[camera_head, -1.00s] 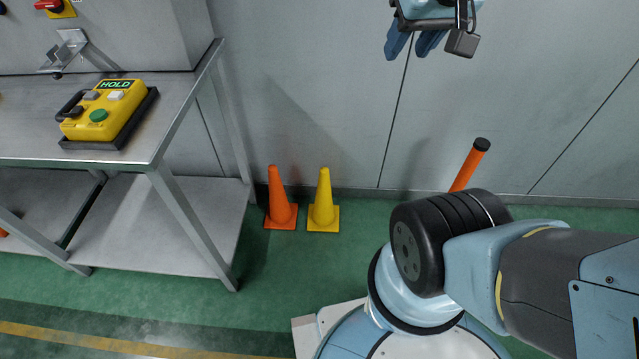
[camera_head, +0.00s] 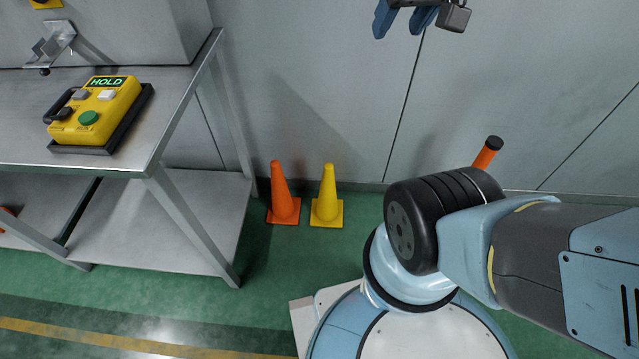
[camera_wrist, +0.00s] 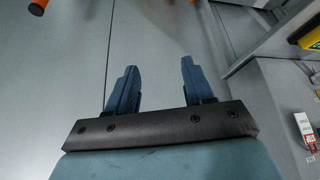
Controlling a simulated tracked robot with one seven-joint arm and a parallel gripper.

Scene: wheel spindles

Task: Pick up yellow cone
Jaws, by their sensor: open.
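The yellow cone (camera_head: 327,197) stands upright on the green floor by the wall in the head view, just right of an orange cone (camera_head: 282,194). Their bases are close together. My gripper (camera_head: 402,32) is at the top edge of the head view, well above and to the right of the yellow cone. Most of its body is cut off there. In the wrist view, my gripper (camera_wrist: 158,72) shows two blue fingers spread apart with nothing between them. The yellow cone does not show clearly in the wrist view.
A metal table (camera_head: 205,75) with a lower shelf stands left of the cones, carrying a yellow HOLD control box (camera_head: 98,110). A grey wall (camera_head: 300,90) rises behind the cones. An orange post (camera_head: 486,155) with a black cap stands to the right. Floor before the cones is clear.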

